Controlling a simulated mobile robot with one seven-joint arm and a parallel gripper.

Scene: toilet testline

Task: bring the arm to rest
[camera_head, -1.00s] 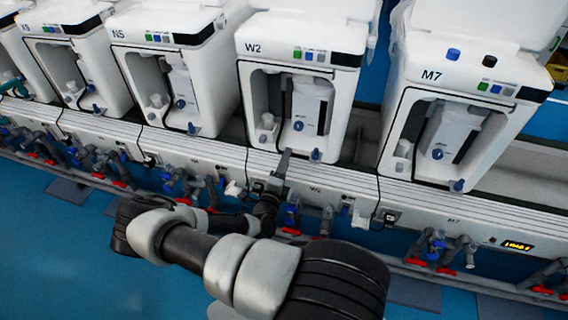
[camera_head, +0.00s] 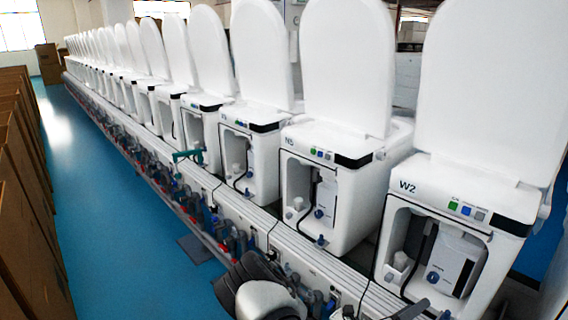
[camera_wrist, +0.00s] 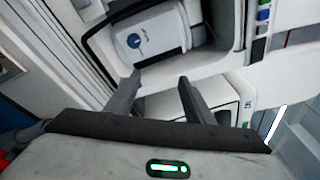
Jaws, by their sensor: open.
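My gripper (camera_wrist: 159,76) is open in the wrist view, with its two dark fingers apart. No object shows clasped between them. Beyond the fingertips is the front of a white toilet unit, with a white box (camera_wrist: 150,38) bearing a blue round button inside its opening. In the head view, part of my arm (camera_head: 262,296) shows at the bottom edge, in front of the line. The rest of the arm is mostly cut off below the picture.
A long row of white toilet units with raised lids, including W2 (camera_head: 455,190) and N5 (camera_head: 330,165), stands on a bench with blue and red valves along its front. Brown cartons (camera_head: 25,180) line the left.

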